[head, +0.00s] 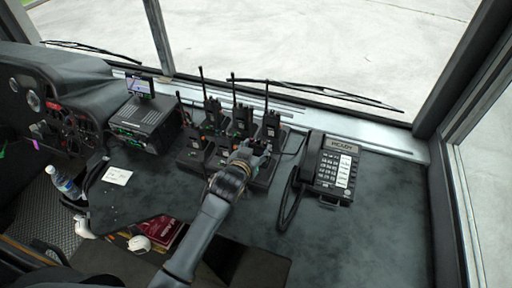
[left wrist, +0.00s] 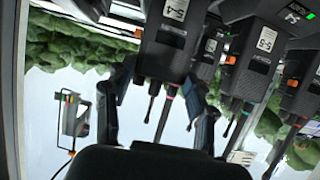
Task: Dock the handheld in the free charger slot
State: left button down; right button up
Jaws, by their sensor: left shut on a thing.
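My left gripper (head: 254,152) is over the front right part of the charger bank (head: 264,184). In the left wrist view, the fingers of my left gripper (left wrist: 160,92) are on both sides of a black handheld (left wrist: 166,38) labelled S-4. It appears to be the rightmost handheld (head: 270,127) in the head view, upright with its antenna up. Whether its base is seated in a slot is hidden by my gripper. Other handhelds stand beside it, including one labelled S-5 (left wrist: 255,72) and another (head: 242,116) in the back row. My right gripper is not in view.
A desk phone (head: 335,168) with a coiled cord stands right of the charger. A black radio unit (head: 147,122) with a small screen stands left. The right of the dash is clear.

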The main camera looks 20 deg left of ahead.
pick_arm(q)
jog(key=shift+f, duration=0.15)
dwell(0.5)
jog(key=shift+c, duration=2.3)
grip_release()
jog(key=shift+o, duration=0.4)
jog(key=shift+f, duration=0.15)
jog(key=v, duration=1.2)
